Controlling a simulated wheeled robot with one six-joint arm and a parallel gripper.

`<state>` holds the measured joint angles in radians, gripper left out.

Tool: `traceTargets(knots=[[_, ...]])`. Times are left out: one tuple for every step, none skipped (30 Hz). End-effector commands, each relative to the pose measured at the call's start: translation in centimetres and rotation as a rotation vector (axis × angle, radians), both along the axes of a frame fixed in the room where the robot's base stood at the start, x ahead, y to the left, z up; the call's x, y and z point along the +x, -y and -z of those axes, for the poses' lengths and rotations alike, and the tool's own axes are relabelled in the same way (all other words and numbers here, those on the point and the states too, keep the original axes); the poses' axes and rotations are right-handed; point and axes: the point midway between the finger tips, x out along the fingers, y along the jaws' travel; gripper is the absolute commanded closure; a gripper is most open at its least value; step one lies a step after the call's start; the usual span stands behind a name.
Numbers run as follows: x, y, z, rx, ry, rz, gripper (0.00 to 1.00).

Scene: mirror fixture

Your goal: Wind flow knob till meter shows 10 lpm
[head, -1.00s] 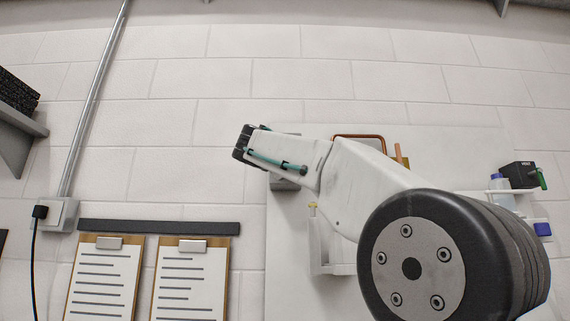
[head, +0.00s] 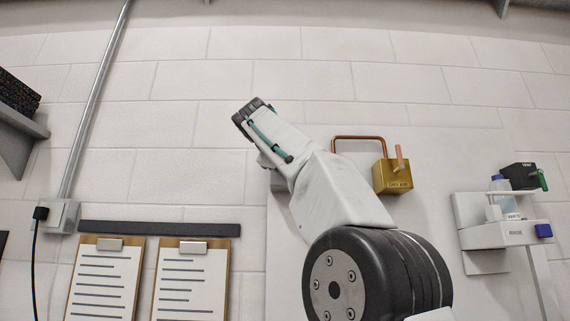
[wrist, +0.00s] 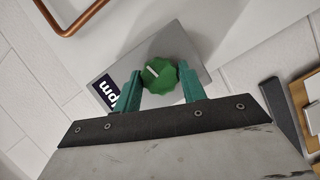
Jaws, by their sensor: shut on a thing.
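The green flow knob (wrist: 159,73) shows in the wrist view on a grey plate (wrist: 185,45). A white line on its face points to the upper left. My gripper (wrist: 160,77) has its two teal fingers on either side of the knob, shut on it. A dark label (wrist: 105,90) with "lpm" is partly behind the left finger, and no number can be read on it. In the head view my arm hides the knob and most of the plate, and my fingertips do not show.
A brass box (head: 392,178) with a lever and a copper pipe (head: 358,138) is right of my arm. Further right are a white shelf with a bottle (head: 502,190) and a black box with a green handle (head: 519,176). Clipboards (head: 105,280) hang at lower left.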

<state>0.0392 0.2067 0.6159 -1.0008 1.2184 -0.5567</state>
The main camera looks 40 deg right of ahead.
Motion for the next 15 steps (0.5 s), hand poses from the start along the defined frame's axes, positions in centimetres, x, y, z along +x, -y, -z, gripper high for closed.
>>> traceTargets(knots=[[0.09,0.03,0.11,0.022,0.01,0.001,0.82],[0.1,0.04,0.12,0.033,0.018,0.001,0.82],[0.11,0.04,0.14,0.046,0.026,0.002,0.82],[0.09,0.04,0.12,0.055,0.033,0.002,0.82],[0.07,0.03,0.1,0.063,0.038,0.002,0.82],[0.08,0.02,0.11,0.073,0.044,0.0,0.82],[0.08,0.03,0.1,0.078,0.048,0.001,0.82],[0.07,0.03,0.09,0.084,0.051,0.0,0.82],[0.05,0.03,0.08,0.089,0.055,0.002,0.82],[0.04,0.03,0.08,0.092,0.058,0.002,0.82],[0.04,0.03,0.08,0.095,0.059,0.001,0.82],[0.05,0.04,0.09,0.098,0.06,0.001,0.82],[0.05,0.04,0.1,0.1,0.062,0.001,0.82],[0.04,0.04,0.11,0.101,0.062,0.002,0.82],[0.06,0.04,0.12,0.102,0.062,0.002,0.82]])
